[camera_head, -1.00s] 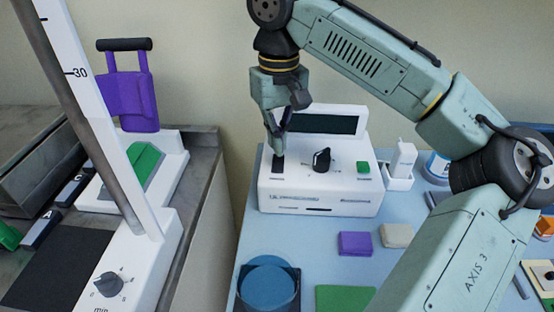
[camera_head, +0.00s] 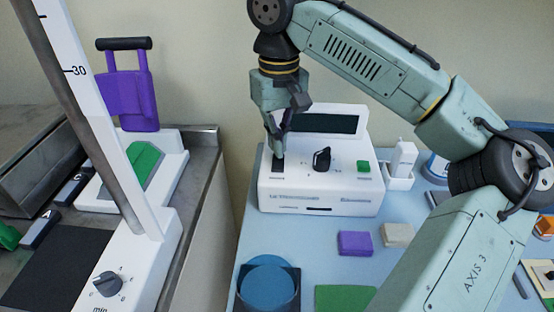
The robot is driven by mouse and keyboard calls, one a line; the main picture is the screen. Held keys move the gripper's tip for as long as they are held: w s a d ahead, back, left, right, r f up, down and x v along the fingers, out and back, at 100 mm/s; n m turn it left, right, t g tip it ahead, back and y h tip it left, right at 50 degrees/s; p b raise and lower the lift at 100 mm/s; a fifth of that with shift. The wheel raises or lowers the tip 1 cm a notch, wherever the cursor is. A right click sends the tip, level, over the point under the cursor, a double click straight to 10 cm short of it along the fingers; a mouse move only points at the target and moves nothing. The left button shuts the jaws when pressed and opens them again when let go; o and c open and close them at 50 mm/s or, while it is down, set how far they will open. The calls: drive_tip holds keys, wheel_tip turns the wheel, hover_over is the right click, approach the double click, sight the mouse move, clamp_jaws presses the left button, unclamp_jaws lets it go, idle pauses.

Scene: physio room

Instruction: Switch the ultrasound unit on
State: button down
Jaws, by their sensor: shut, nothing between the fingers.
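The ultrasound unit (camera_head: 318,190) is a white box on the blue table, with a dark screen (camera_head: 325,123) at its raised back. Its sloping top has a black switch (camera_head: 278,170) at the left, a black knob (camera_head: 322,159) in the middle and a green button (camera_head: 363,167) at the right. My gripper (camera_head: 277,154) points down with its fingers shut and empty. Its tips are at the black switch and hide its upper part. I cannot tell whether they touch it. The screen is dark.
A white holder (camera_head: 399,182) stands just right of the unit. Purple (camera_head: 355,243) and beige (camera_head: 397,235) blocks lie in front, with a blue round container (camera_head: 268,282) and green pad (camera_head: 345,298) nearer. A slanted white scale post (camera_head: 105,130) rises at the left.

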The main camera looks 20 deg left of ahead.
drive_tip(key=shift+f+b, duration=0.4)
drive_tip(key=shift+f, duration=0.5)
idle(0.3)
wheel_tip(320, 180, up, 5)
drive_tip(key=p, duration=0.5)
drive_tip(key=shift+r+p, duration=0.45)
drive_tip(key=shift+r, duration=0.55)
